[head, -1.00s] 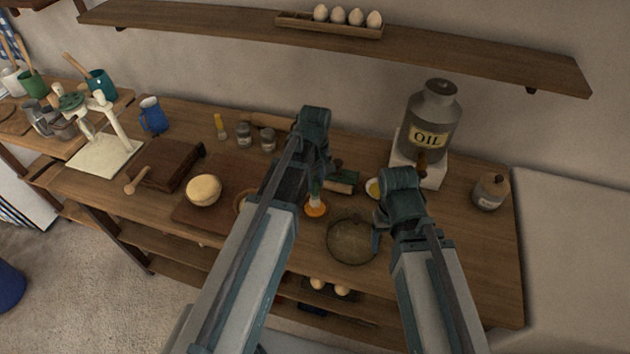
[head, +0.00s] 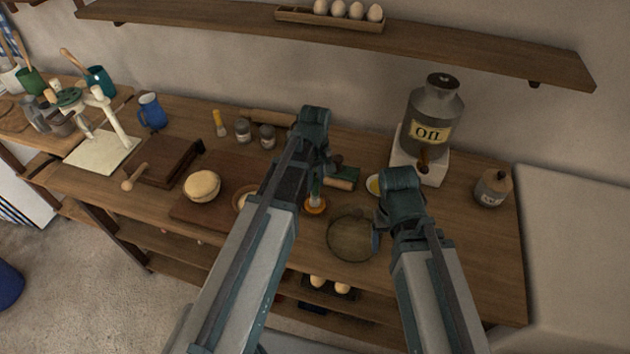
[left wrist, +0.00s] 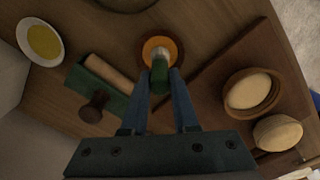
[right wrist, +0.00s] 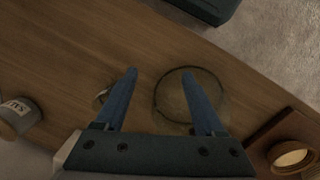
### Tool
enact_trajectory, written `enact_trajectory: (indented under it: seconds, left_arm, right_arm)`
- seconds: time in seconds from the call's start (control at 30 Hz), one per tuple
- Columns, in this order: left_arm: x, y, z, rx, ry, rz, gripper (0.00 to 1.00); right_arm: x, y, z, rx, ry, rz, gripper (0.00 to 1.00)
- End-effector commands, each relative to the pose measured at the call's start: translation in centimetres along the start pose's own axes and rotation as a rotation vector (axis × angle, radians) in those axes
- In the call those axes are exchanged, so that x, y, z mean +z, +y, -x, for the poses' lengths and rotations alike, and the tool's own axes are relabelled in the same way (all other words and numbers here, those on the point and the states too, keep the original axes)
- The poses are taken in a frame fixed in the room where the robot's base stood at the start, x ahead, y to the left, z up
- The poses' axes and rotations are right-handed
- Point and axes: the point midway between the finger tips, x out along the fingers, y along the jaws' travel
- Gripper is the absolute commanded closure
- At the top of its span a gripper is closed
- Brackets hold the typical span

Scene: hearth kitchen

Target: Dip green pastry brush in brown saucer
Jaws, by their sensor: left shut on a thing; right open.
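The green pastry brush (left wrist: 159,76) is held between the fingers of my left gripper (left wrist: 164,74), which is shut on it. The brush points down, its pale bristles over the middle of the brown saucer (left wrist: 176,44). I cannot tell for sure whether the bristles touch what is in it. In the head view the saucer (head: 315,208) shows orange-brown just beyond my left forearm, with the brush (head: 314,190) upright above it. My right gripper (right wrist: 159,72) is open and empty, above the table beside a round glass lid or dish (right wrist: 157,98).
The round glass piece (head: 350,240) lies right of the saucer. A green block with a rolling-pin-like roller (left wrist: 104,76) and a yellow-filled bowl (left wrist: 41,41) are close by. The oil can (head: 434,110) stands at the back right. A board (head: 190,211) with a round loaf (head: 202,186) lies left.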

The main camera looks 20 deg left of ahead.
Motion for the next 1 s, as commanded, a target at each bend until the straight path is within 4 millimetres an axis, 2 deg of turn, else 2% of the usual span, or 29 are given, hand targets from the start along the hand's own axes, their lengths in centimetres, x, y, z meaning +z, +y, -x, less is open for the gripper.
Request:
enact_trajectory:
  seconds: [1.0]
  left_arm:
    - [0.0, 0.0, -0.93, 0.0, 0.0, 0.0, 1.0]
  right_arm:
    - [-0.05, -0.09, -0.93, 0.0, 0.0, 0.0, 0.29]
